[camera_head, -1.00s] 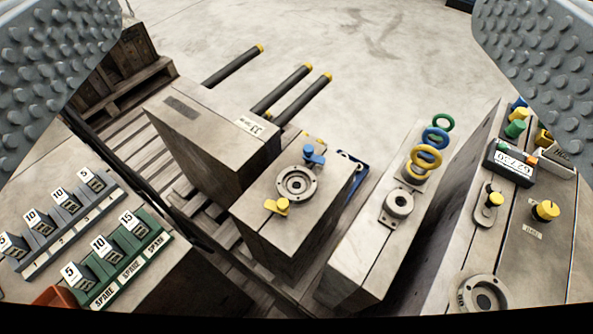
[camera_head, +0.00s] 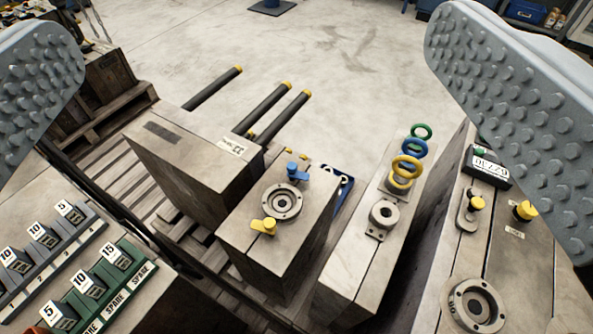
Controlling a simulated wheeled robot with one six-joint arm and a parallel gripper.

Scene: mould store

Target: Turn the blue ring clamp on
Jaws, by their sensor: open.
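The blue clamp (camera_head: 293,172) is a small blue knob with a flat arm, at the far edge of a round metal ring (camera_head: 282,202) on top of the middle mould block (camera_head: 245,229). Its arm points right, and I cannot tell whether it overlaps the ring's rim. A matching yellow clamp (camera_head: 265,226) sits at the ring's near left edge. My gripper (camera_head: 257,48) is open and empty. Its two grey studded fingers show at the upper left and upper right, with the blue clamp lower in the picture between them and not touched.
A block to the right carries upright green, blue (camera_head: 413,149) and yellow (camera_head: 405,171) rings. Farther right, a block has yellow knobs (camera_head: 525,210) and a black counter box (camera_head: 487,165). Numbered racks (camera_head: 98,289) stand at lower left. Open floor (camera_head: 340,60) lies beyond the pallet.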

